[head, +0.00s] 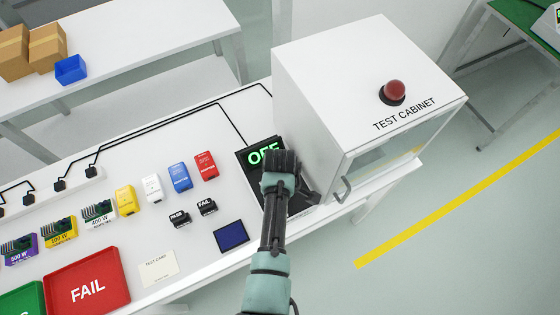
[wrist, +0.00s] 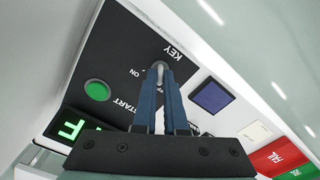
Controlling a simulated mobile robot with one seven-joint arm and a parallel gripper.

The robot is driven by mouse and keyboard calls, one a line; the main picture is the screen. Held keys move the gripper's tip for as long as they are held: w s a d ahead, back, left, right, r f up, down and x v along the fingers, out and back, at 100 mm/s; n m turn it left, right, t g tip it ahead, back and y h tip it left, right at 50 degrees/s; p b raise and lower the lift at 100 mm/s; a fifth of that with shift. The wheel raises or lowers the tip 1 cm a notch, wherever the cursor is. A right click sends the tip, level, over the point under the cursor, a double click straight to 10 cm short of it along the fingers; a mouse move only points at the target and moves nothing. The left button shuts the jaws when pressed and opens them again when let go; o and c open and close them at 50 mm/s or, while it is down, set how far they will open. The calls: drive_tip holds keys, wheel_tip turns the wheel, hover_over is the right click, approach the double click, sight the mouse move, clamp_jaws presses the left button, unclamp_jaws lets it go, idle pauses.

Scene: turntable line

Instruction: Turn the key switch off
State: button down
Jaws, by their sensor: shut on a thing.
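The key switch (wrist: 158,66) is a small grey key on a black control panel (wrist: 120,50), by the printed labels KEY and ON. My gripper (wrist: 160,74) is shut on the key, its two blue fingers close together around it in the wrist view. The fingers hide part of the key, so its exact angle is hard to tell. In the head view my gripper (head: 281,160) is over the panel and hides the key. The panel's display (head: 264,152) reads OFF in green; part of it also shows in the wrist view (wrist: 70,128).
A green START button (wrist: 97,90) is beside the key. The white test cabinet (head: 335,90) with a red button (head: 393,92) stands close to my gripper's right. A blue pad (head: 232,236), coloured packs and a red FAIL tray (head: 88,287) lie left.

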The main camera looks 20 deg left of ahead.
drive_tip(key=shift+w+n, duration=0.1)
drive_tip(key=shift+n, duration=0.5)
drive_tip(key=shift+a, duration=0.1)
drive_tip(key=c, duration=1)
unclamp_jaws()
wheel_tip(320, 180, up, 13)
drive_tip(key=shift+b, duration=0.5)
